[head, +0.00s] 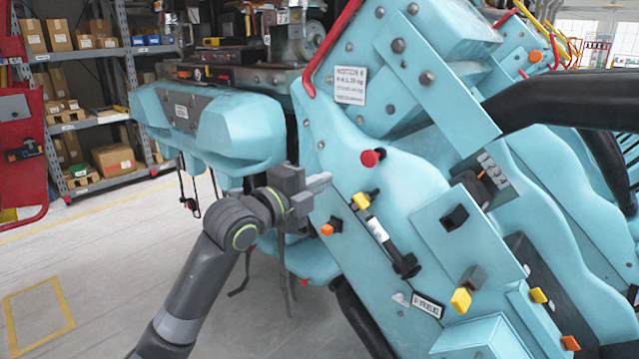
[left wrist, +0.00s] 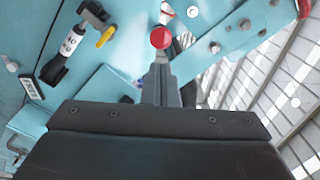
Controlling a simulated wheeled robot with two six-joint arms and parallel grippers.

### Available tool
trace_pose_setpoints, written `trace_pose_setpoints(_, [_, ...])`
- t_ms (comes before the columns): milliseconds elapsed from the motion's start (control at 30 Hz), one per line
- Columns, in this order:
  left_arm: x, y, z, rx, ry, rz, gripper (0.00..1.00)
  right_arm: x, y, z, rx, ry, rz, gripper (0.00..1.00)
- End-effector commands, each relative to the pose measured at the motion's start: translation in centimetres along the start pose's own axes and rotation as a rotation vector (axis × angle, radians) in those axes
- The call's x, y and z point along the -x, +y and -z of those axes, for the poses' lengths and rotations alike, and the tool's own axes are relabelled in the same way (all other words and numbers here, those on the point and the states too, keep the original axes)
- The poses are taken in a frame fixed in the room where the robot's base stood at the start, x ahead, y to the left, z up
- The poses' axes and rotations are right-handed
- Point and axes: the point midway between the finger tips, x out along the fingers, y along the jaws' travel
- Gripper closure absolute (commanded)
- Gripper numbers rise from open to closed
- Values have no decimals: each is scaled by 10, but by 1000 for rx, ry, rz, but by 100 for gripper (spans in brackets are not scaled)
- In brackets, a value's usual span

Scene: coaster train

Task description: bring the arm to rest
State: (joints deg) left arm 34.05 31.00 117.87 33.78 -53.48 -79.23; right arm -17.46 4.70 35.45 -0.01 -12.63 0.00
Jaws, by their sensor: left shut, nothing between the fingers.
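My left gripper (head: 319,182) is shut and empty, with its fingers pointing right toward the teal side of the coaster train (head: 350,125). In the left wrist view its closed fingers (left wrist: 161,84) reach up toward a red round knob (left wrist: 161,38). In the head view that knob (head: 371,158) is to the right of and slightly above the fingertips. I cannot tell how far the fingers are from the train's surface. My left arm rises from the lower left. My right gripper is not in view.
A black cylinder with a white label (head: 378,230) and yellow latch (head: 362,201) is on the panel below the knob. An orange button (head: 327,230) is below my gripper. Shelves with boxes (head: 85,90) stand at the back left. The floor (head: 110,270) at the left is clear.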

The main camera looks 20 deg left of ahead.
Motion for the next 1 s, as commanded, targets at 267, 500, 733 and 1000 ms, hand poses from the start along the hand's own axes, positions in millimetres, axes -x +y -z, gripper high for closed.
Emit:
trace_pose_setpoints(267, [0, 0, 0, 0, 0, 0, 100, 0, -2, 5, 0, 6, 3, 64])
trace_pose_setpoints(500, [-3, 12, -6, 32, -14, -16, 100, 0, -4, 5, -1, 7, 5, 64])
trace_pose_setpoints(733, [-18, 129, -58, 324, -165, -156, 100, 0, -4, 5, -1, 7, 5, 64])
trace_pose_setpoints(1000, [18, 330, -104, 703, -436, -342, 100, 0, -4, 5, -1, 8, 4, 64])
